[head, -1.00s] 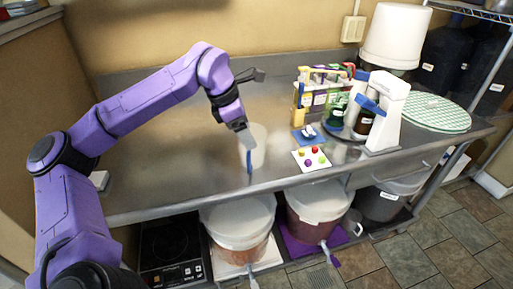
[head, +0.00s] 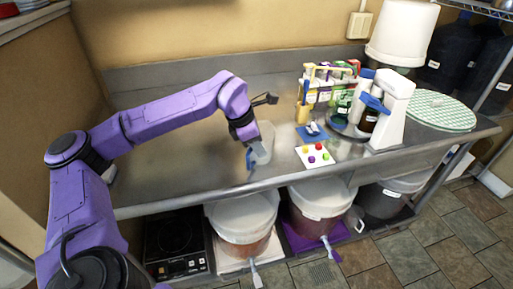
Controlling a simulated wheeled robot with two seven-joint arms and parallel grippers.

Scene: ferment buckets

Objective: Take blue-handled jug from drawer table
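The blue-handled jug (head: 263,143) is a pale, see-through vessel near the front edge of the steel drawer table (head: 180,165). Its blue handle (head: 249,158) faces the left and front. My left gripper (head: 248,141) points down at the handle side of the jug, at or touching its upper part. Its fingertips are small and overlap the jug, so I cannot tell whether they are open or shut on it. I cannot tell whether the jug's base rests on the table. My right gripper is not in view.
A white card with coloured balls (head: 315,157) lies right of the jug. Behind it stand a bottle carrier (head: 304,97) and a white device (head: 391,110). Lidded buckets (head: 243,215) and a black hotplate (head: 174,240) sit below. The table's left part is mostly clear.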

